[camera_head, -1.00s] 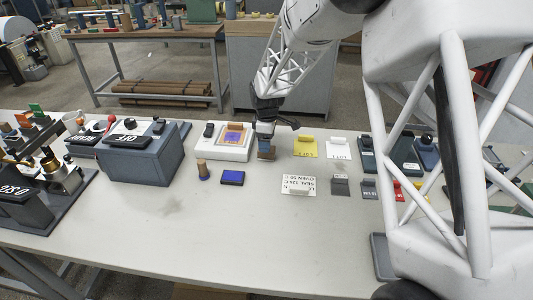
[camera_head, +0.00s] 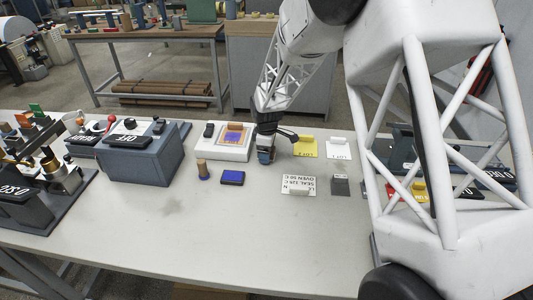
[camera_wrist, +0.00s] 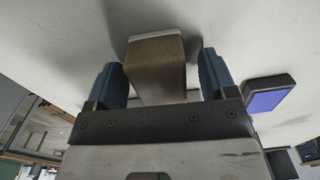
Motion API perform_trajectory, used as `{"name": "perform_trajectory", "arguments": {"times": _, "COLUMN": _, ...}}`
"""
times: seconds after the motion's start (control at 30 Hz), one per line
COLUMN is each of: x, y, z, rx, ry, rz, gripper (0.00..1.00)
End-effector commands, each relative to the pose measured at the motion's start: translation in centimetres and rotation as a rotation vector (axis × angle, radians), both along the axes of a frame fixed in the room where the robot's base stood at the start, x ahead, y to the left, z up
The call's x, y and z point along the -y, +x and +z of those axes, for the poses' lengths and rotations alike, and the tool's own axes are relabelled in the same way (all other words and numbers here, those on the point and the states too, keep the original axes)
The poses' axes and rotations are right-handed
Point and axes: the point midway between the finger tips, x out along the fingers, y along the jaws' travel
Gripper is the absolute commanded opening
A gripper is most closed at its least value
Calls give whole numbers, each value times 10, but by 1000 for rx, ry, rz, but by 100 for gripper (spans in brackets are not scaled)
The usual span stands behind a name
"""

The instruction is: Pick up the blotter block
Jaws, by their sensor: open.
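A brown block with a pale strip at its far end, which looks like the blotter block (camera_wrist: 156,68), shows in the wrist view. It stands between the two blue fingers of my gripper (camera_wrist: 160,85). The gripper is open, with a narrow gap on each side of the block. In the head view my gripper (camera_head: 266,156) is low over the table, just right of the white tray with the purple and orange patch. There the fingers hide most of the block.
A blue pad (camera_head: 232,177) and a wooden-topped cylinder (camera_head: 203,170) stand to the left. The white tray (camera_head: 211,150) is close by. A yellow card (camera_head: 306,147) and a white label card (camera_head: 299,186) lie to the right. The front of the table (camera_head: 190,235) is clear.

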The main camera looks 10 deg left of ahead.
Motion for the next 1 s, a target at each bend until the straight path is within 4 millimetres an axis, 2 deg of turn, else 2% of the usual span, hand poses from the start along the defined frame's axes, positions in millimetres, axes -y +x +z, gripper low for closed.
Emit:
{"name": "perform_trajectory", "arguments": {"times": 0.5, "x": 0, "y": 0, "z": 0, "rx": 0, "ry": 0, "rz": 0, "gripper": 76}}
{"name": "perform_trajectory", "arguments": {"times": 0.83, "x": 0, "y": 0, "z": 0, "rx": 0, "ry": 0, "rz": 0, "gripper": 26}}
{"name": "perform_trajectory", "arguments": {"times": 0.87, "x": 0, "y": 0, "z": 0, "rx": 0, "ry": 0, "rz": 0, "gripper": 23}}
{"name": "perform_trajectory", "arguments": {"times": 1.0, "x": 0, "y": 0, "z": 0, "rx": 0, "ry": 0, "rz": 0, "gripper": 23}}
